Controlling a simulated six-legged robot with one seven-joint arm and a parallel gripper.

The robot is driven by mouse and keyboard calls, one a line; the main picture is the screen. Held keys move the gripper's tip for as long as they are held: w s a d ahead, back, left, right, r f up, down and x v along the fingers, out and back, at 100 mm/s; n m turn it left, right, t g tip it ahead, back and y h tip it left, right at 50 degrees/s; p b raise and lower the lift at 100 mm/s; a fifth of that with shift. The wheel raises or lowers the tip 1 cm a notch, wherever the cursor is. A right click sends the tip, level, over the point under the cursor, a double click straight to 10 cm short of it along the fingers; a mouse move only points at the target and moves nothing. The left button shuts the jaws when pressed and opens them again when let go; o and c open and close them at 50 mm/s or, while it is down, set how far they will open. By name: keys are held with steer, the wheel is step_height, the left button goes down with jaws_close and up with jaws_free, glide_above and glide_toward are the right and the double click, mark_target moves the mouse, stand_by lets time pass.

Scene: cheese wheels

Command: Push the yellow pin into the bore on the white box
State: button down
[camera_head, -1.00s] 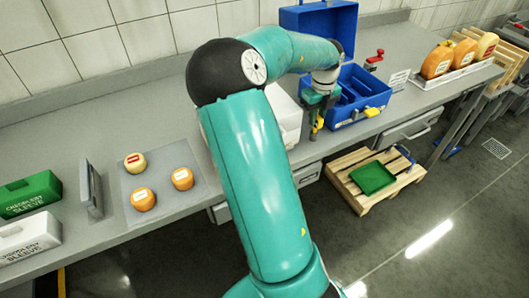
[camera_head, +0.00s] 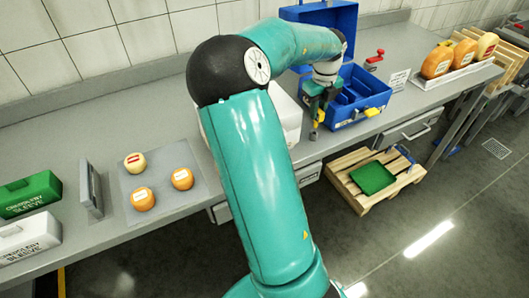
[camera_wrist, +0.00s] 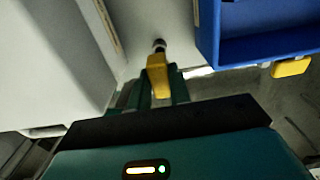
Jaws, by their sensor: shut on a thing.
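My gripper (camera_head: 315,112) is shut on the yellow pin (camera_wrist: 158,78), which shows between my fingers in the wrist view. A dark, narrow tip (camera_wrist: 159,46) sticks out at the pin's far end, with no contact visible there. In the head view the gripper hangs at the bench's front edge, between the white box and the blue case. The white box (camera_head: 287,112) is partly hidden behind my arm. A large pale surface, seemingly the white box (camera_wrist: 45,60), fills the left of the wrist view. I cannot make out the bore in either view.
The open blue case (camera_head: 345,124) with a yellow latch (camera_head: 372,113) stands close on the right. Beyond it are a red-handled clamp (camera_head: 374,60) and a tray of cheeses (camera_head: 455,75). Cheese wheels (camera_head: 143,199) lie on a grey mat at left. A pallet (camera_head: 350,196) lies below.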

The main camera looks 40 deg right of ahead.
steer(key=shift+r, duration=0.15)
steer(key=shift+r, duration=1.5)
steer(key=shift+s, duration=0.15)
